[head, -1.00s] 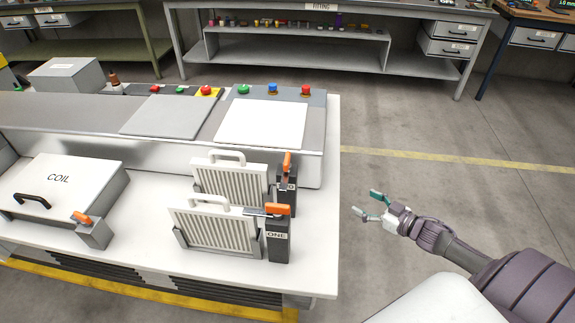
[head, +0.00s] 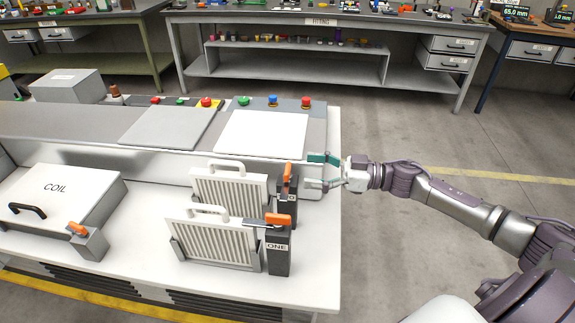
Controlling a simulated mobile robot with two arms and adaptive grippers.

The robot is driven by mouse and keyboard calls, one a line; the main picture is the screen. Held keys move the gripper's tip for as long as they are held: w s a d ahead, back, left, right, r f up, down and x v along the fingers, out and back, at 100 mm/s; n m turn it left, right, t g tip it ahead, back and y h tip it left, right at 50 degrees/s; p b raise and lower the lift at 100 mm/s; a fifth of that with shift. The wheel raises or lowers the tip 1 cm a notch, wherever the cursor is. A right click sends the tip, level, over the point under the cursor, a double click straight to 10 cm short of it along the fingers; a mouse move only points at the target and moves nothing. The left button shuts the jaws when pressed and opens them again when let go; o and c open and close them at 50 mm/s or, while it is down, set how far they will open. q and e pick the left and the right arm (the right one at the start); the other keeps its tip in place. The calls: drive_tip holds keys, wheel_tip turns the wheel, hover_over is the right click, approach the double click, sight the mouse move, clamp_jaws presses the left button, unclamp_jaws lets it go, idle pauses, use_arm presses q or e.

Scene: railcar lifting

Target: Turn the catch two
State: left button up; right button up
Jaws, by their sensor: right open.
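Catch two is the dark post (head: 289,208) with an orange lever (head: 287,175) that stands nearly upright, beside the rear ribbed panel (head: 230,187). Its label is mostly hidden behind catch one. Catch one (head: 278,255), labelled ONE, stands in front, its orange lever (head: 278,220) lying level across the front ribbed panel's (head: 212,242) edge. My right gripper (head: 312,171) comes in from the right, open, its teal-tipped fingers pointing left just right of catch two's lever. I see no clear contact with the lever. My left gripper is not in view.
A box labelled COIL (head: 55,200) with another orange-levered catch (head: 90,240) is at the left of the white bench. A raised console with coloured buttons (head: 273,101) runs behind the panels. Open floor (head: 430,150) lies right of the bench.

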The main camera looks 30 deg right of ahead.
sight(290, 168)
drive_tip(key=p+x, duration=0.1)
drive_tip(key=x, duration=0.5)
drive_tip(key=shift+c, duration=0.3)
clamp_jaws()
